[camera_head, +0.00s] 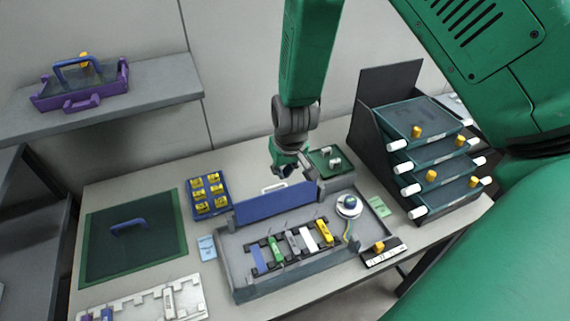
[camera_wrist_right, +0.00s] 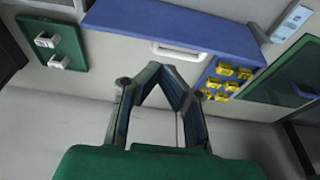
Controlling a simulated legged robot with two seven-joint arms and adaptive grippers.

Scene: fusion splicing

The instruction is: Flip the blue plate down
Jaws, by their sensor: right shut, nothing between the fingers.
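The blue plate (camera_head: 275,205) stands upright along the back edge of the grey fixture (camera_head: 240,283). Its white handle (camera_head: 274,186) shows at its top edge. In the right wrist view the blue plate (camera_wrist_right: 185,22) fills the top, with the handle (camera_wrist_right: 180,50) on its near side. My right gripper (camera_head: 288,174) is above and behind the plate, near its right end. In the right wrist view its fingertips (camera_wrist_right: 162,70) meet, empty, and appear apart from the handle. My left gripper is not in view.
Several coloured blocks (camera_head: 276,250) sit inside the fixture, beside a round white part (camera_head: 349,205). A blue tray of yellow pieces (camera_head: 207,195) is left of the plate. A green tray (camera_head: 330,160) lies behind right, and a dark rack (camera_head: 385,130) stands at right.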

